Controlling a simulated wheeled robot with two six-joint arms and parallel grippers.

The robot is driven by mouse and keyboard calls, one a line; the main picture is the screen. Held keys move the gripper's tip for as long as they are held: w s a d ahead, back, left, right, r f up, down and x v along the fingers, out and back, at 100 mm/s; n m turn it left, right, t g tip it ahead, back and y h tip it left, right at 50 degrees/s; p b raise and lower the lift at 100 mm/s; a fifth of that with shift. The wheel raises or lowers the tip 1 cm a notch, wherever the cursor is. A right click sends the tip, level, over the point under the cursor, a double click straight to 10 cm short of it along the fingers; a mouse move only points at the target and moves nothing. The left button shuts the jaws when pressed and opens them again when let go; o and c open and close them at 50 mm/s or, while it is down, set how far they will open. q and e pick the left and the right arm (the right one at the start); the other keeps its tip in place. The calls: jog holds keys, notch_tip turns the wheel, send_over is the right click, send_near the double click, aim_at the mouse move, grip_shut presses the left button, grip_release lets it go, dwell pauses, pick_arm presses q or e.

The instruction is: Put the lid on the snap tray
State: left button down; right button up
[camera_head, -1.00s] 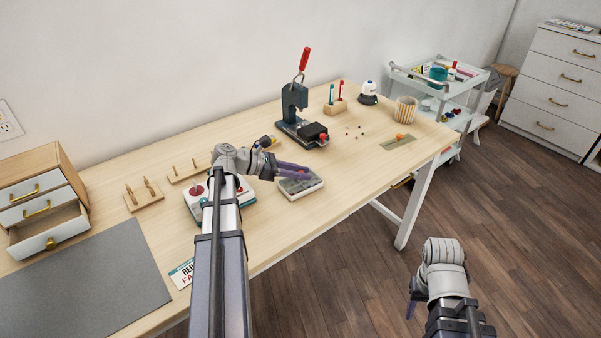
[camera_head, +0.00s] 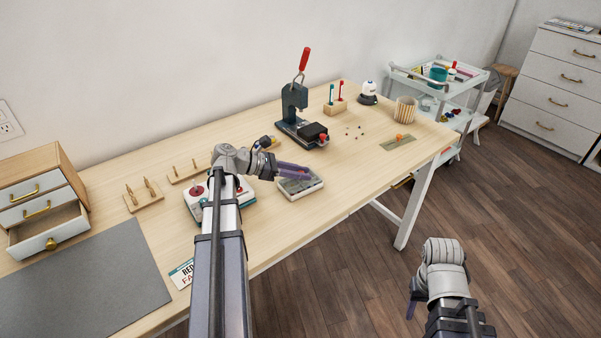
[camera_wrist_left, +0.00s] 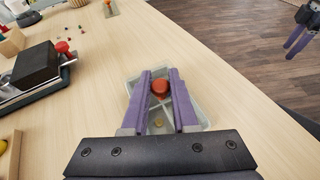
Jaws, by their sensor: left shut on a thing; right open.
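The snap tray (camera_head: 314,186) is a pale, shallow box with compartments near the table's front edge. It also shows in the left wrist view (camera_wrist_left: 199,113), with a small tan item in one compartment. In the left wrist view the fingers (camera_wrist_left: 161,84) are shut on a red knob (camera_wrist_left: 160,90), apparently the lid's. The lid's plate is not clearly distinguishable from the tray, so I cannot tell whether it is seated. My right gripper (camera_head: 412,304) is open and empty, off the table's front.
A dark press with a red handle (camera_head: 294,103) stands behind the tray. A white device (camera_head: 194,203) is left of it, partly behind my left arm. Wooden peg racks (camera_head: 143,195) and a small drawer cabinet (camera_head: 40,200) are further left. Bare tabletop (camera_head: 345,175) lies right of the tray.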

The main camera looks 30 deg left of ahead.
pick_arm(q)
jog(key=shift+f+b, duration=0.4)
dwell(0.8)
jog(key=c, duration=0.6)
grip_release()
jog(key=p+v, duration=0.2)
jog(key=v, duration=0.4)
jog(key=shift+s+a+r+p, duration=0.1)
jog(key=shift+a+r+p, duration=0.15)
jog(key=shift+p, duration=0.1)
jog(key=shift+s+a+r, duration=0.15)
jog(key=shift+s+a, duration=0.25)
